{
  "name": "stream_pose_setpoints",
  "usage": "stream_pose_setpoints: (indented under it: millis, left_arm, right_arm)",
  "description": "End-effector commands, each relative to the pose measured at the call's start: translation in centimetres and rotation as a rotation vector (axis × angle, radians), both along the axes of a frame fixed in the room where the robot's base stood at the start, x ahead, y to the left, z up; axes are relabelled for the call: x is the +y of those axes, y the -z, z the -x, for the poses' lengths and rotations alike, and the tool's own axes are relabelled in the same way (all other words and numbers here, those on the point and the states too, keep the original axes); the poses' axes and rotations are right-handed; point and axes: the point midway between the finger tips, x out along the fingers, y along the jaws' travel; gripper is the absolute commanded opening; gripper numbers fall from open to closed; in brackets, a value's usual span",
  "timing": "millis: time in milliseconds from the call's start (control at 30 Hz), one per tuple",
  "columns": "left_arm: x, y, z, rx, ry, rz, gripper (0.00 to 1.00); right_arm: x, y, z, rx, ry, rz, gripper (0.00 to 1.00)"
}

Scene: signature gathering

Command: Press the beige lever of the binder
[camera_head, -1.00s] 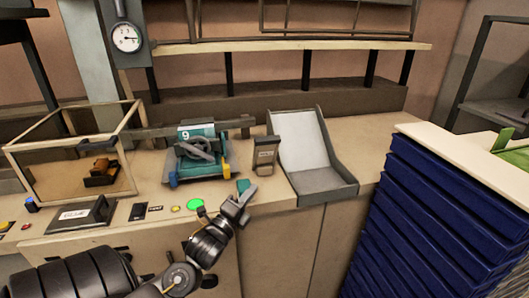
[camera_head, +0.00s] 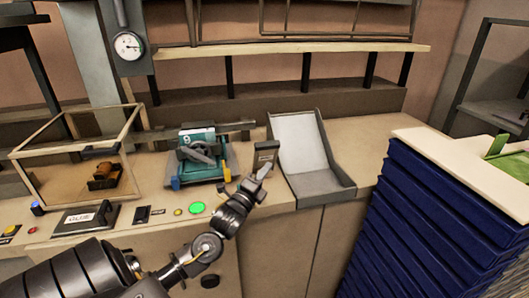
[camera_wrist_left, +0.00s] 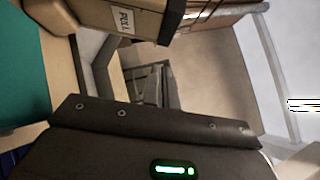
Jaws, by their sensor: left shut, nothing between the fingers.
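The binder (camera_head: 197,152) is a teal machine with a dark handle, standing on the beige counter left of centre. Just right of it stands a small upright beige lever (camera_head: 266,157) with a dark top. In the wrist view a beige block with a "PULL" label, apparently this lever (camera_wrist_left: 148,22), fills the top. My left gripper (camera_head: 262,173) is shut and empty, its tip just in front of and below the lever. Whether they touch I cannot tell. My right gripper is not in view.
A grey sloped tray (camera_head: 312,160) stands right of the lever. A stack of dark blue trays (camera_head: 430,220) fills the right. A glass case (camera_head: 75,165) stands at the left. A green button (camera_head: 197,208) and small controls line the counter front.

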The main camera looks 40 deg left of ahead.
Motion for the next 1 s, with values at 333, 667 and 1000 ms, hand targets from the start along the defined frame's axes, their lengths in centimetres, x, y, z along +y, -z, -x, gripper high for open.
stream_pose_setpoints:
  millis: [333,667,1000]
  left_arm:
    - [2.7,-2.0,-3.1,0.002,-0.001,-0.001,0.0]
    - [3.1,-2.0,-3.4,0.001,0.001,0.001,0.0]
    - [2.7,-2.3,-4.6,0.009,0.011,0.015,0.0]
  right_arm:
    - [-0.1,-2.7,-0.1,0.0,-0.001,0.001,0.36]
    - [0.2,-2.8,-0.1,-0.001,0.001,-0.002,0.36]
    - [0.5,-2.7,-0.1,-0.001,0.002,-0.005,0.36]
